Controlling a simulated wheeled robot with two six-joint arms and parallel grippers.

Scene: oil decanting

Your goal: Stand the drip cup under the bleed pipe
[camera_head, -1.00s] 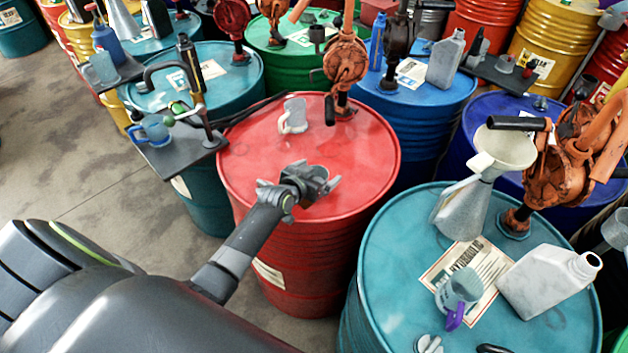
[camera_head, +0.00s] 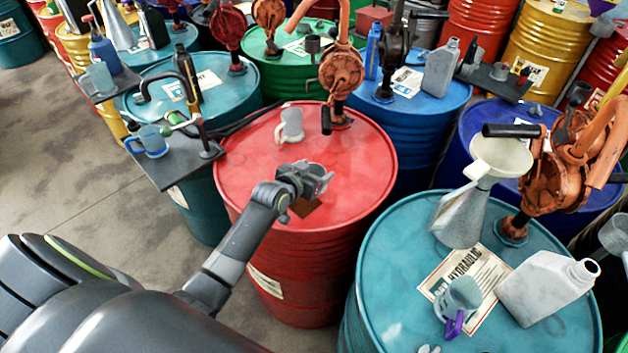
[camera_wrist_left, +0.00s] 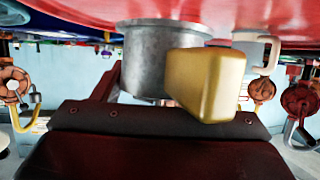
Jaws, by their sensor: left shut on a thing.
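My left gripper (camera_head: 318,182) is above the red drum (camera_head: 345,150), shut on a grey metal cup (camera_head: 308,174) that I take for the drip cup. In the left wrist view the cup (camera_wrist_left: 150,65) shows between the dark gripper body and the red drum top, partly behind a gold-coloured block (camera_wrist_left: 205,85), perhaps a finger. A dark patch, probably shadow, lies on the drum below the gripper. My right gripper is not in view.
A pale mug (camera_head: 290,126) stands on the red drum, near an orange pump (camera_head: 341,72). A blue mug (camera_head: 150,141) stands on the dark shelf (camera_head: 172,170) at left. The teal drum (camera_head: 400,270) at right holds a funnel, jug and cup. Bare floor lies at left.

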